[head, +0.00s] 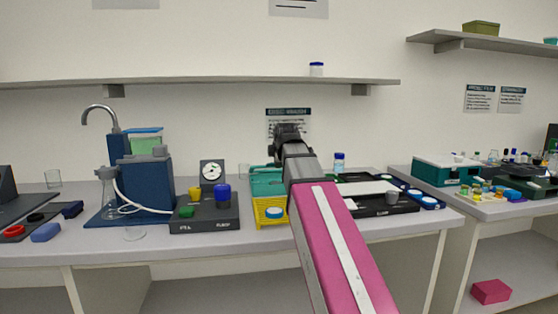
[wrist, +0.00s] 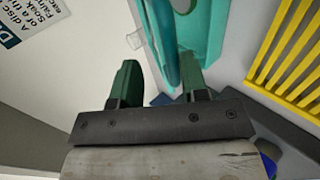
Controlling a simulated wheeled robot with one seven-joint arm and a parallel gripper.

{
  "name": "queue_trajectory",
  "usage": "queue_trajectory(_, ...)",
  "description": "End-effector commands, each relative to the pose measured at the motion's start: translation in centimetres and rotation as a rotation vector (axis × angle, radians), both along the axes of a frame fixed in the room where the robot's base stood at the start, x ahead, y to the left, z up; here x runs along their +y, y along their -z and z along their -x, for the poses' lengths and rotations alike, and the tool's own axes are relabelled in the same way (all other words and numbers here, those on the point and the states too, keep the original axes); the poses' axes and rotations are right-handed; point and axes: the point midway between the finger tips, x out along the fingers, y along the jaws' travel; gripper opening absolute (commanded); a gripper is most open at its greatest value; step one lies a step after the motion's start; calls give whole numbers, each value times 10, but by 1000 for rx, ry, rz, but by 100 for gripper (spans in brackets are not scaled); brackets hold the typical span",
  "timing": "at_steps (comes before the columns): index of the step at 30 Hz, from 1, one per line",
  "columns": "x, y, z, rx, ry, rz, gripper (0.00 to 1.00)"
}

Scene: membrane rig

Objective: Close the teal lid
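The teal lid (wrist: 160,45) shows at the top of the wrist view as a raised, curved panel seen nearly edge-on. In the head view the teal part (head: 266,183) stands behind a yellow slatted holder, partly hidden by my arm. My gripper (wrist: 157,72) has its two green fingers spread apart. The lid's lower edge reaches between them, close to the right finger; I cannot tell whether they touch. In the head view my gripper (head: 288,132) is above and behind the teal part, its fingers unclear.
The yellow slatted holder (wrist: 288,55) is right of the lid in the wrist view. In the head view, a dark box with a blue cap (head: 222,198) stands left, and a black tray (head: 390,208) lies right of my arm. A shelf (head: 210,84) runs above.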

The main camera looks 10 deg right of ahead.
Motion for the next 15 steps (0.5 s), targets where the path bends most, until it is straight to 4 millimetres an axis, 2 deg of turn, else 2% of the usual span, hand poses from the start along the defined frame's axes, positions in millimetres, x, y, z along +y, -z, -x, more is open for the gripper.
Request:
queue_trajectory(7, 0, -7, 8, -3, 0, 1, 40)
queue_trajectory(15, 0, -33, 39, -2, -1, 1, 40)
